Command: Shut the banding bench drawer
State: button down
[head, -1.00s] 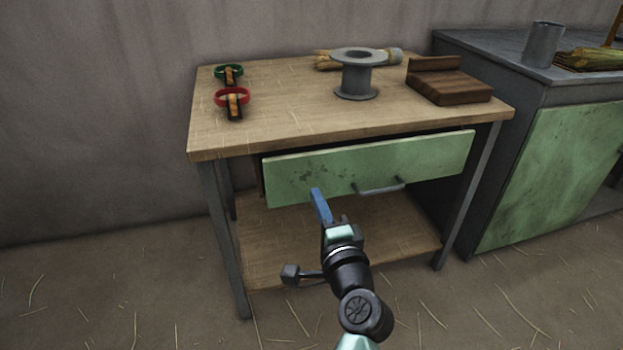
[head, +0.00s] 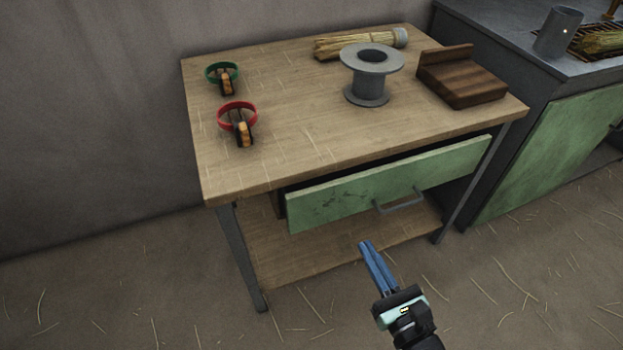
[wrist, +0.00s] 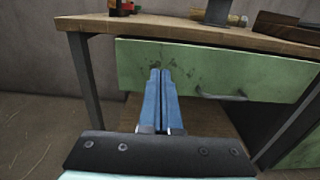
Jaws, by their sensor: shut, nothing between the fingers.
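The banding bench (head: 285,150) has a pale wooden top and grey metal legs. Its green drawer (head: 345,199) stands slightly out from under the top, with a dark gap above its front. A grey bar handle (head: 399,202) sits on the drawer front. My gripper (head: 367,246) is shut and empty, in front of and below the drawer front, left of the handle. In the wrist view the blue fingers (wrist: 160,72) lie together and point at the drawer front (wrist: 215,66), with the handle (wrist: 222,97) to their right. I cannot tell whether they touch it.
On the bench top are a grey spool (head: 368,88), a wooden block (head: 462,82), a straw bundle (head: 350,44), a green ring clamp (head: 222,74) and a red one (head: 238,116). A green-doored cabinet (head: 550,150) stands close on the right. The straw-strewn floor in front is clear.

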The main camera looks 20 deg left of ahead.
aim_at(333, 187)
jog(key=b+x, duration=0.3)
jog(key=x, duration=1)
jog(key=shift+w+b, duration=0.25)
jog(key=shift+b, duration=0.15)
jog(key=b+x, duration=0.1)
jog(key=x, duration=0.3)
jog(key=shift+w+a+f+b, duration=0.1)
jog(key=shift+a+f+b, duration=0.1)
jog(key=shift+b, duration=0.15)
jog(key=shift+w+a+r, duration=0.1)
jog(key=shift+w+r, duration=0.05)
jog(key=shift+r, duration=0.25)
